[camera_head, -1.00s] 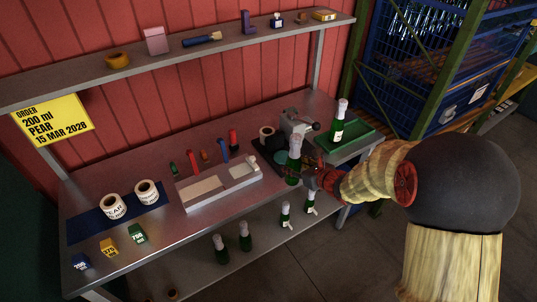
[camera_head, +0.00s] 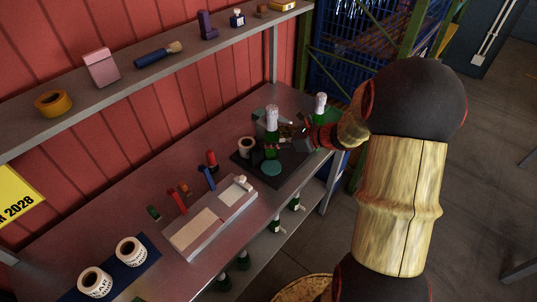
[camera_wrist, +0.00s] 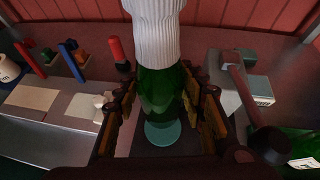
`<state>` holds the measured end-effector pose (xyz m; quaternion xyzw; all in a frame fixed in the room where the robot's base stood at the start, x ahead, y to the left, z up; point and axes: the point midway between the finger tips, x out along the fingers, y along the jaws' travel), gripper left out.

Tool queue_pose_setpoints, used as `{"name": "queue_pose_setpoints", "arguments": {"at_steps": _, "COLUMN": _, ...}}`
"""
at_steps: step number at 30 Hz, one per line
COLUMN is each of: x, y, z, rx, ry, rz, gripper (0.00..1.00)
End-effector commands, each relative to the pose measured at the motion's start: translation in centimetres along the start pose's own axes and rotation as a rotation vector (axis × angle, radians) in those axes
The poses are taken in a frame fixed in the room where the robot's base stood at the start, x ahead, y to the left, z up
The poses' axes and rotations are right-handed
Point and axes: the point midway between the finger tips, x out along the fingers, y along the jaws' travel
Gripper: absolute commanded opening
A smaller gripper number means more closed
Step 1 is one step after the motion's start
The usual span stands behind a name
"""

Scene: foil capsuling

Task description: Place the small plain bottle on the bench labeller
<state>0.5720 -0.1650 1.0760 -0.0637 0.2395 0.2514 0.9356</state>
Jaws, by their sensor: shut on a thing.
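A green bottle with a white capsule over its neck (camera_head: 271,122) is upright over the far end of the bench. It fills the middle of the wrist view (camera_wrist: 162,92), and no label shows on its visible side. My gripper (camera_wrist: 163,108) is shut on its body, one finger on each side. The bench labeller is a black base (camera_head: 244,162) with a white roll (camera_head: 246,147) and a round teal pad (camera_head: 271,168). The pad also shows at the bottle's foot in the wrist view (camera_wrist: 163,134). I cannot tell whether the bottle touches it. My arm partly hides the labeller.
Another green bottle (camera_head: 320,106) stands at the far right, near my wrist. A grey fixture (camera_head: 210,222) with coloured tools behind it lies on the near side. Label rolls (camera_head: 131,250) sit on a blue mat. A loaded shelf (camera_head: 120,72) runs above the bench.

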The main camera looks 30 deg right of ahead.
Motion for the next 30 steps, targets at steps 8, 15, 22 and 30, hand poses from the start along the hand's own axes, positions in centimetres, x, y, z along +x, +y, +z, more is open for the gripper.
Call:
{"name": "queue_pose_setpoints", "arguments": {"at_steps": 8, "x": 1.4, "y": 0.0, "z": -2.5, "rx": 0.0, "ry": -0.002, "rz": 0.0, "gripper": 0.0}}
{"name": "queue_pose_setpoints", "arguments": {"at_steps": 15, "x": 3.0, "y": -0.1, "z": -5.3, "rx": -0.002, "ry": -0.002, "rz": -0.001, "gripper": 0.0}}
{"name": "queue_pose_setpoints", "arguments": {"at_steps": 22, "x": 3.0, "y": -0.1, "z": -5.3, "rx": -0.004, "ry": -0.002, "rz": -0.002, "gripper": 0.0}}
{"name": "queue_pose_setpoints", "arguments": {"at_steps": 30, "x": 3.2, "y": 0.0, "z": -5.7, "rx": -0.002, "ry": -0.001, "rz": -0.001, "gripper": 0.45}}
